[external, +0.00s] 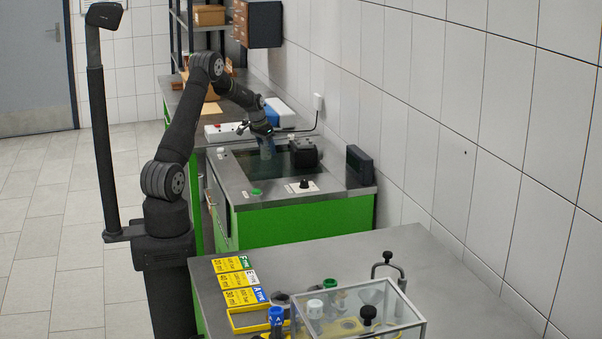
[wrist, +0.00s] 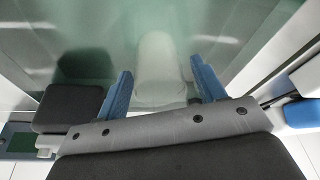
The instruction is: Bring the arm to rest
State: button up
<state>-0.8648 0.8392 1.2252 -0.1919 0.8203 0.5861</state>
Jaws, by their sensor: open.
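My arm reaches from its dark base over the green testbench (external: 275,219) at the back. My gripper (external: 266,150) points down over the dark glass-like basin (external: 245,160) in the bench top. In the wrist view, the two blue fingers of my gripper (wrist: 160,85) stand apart. A pale, translucent cylindrical thing (wrist: 160,60) shows between and beyond them, with visible gaps to both fingers. I cannot tell how far below the fingertips it is.
A black block (external: 303,151) stands right of the basin, and a black box (external: 360,165) sits by the wall. A power strip (external: 222,132) lies left of my gripper. The front table (external: 450,290) holds a clear case (external: 375,300), coloured cards (external: 238,280) and a yellow tray (external: 248,318).

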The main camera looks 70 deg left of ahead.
jog(key=v, duration=1.2)
jog(key=x, duration=1.2)
jog(key=shift+w+r, duration=0.1)
jog(key=shift+r, duration=0.05)
notch_tip(320, 180, up, 3)
jog(key=shift+r, duration=0.25)
jog(key=w+d+r, duration=0.3)
jog(key=d+r, duration=0.4)
jog(key=d, duration=0.4)
jog(key=w+d+m, duration=0.1)
jog(key=w+d, duration=0.2)
jog(key=d, duration=0.4)
jog(key=w+d+m+h, duration=0.1)
jog(key=w+d+m, duration=0.15)
jog(key=d, duration=0.35)
jog(key=w+d, duration=0.3)
jog(key=d, duration=0.4)
jog(key=s+d+r+m+h, duration=0.1)
jog(key=d+m, duration=0.6)
jog(key=d, duration=2.8)
jog(key=shift+s+d+r+h, duration=0.35)
jog(key=shift+r+h, duration=0.05)
jog(key=shift+r, duration=0.25)
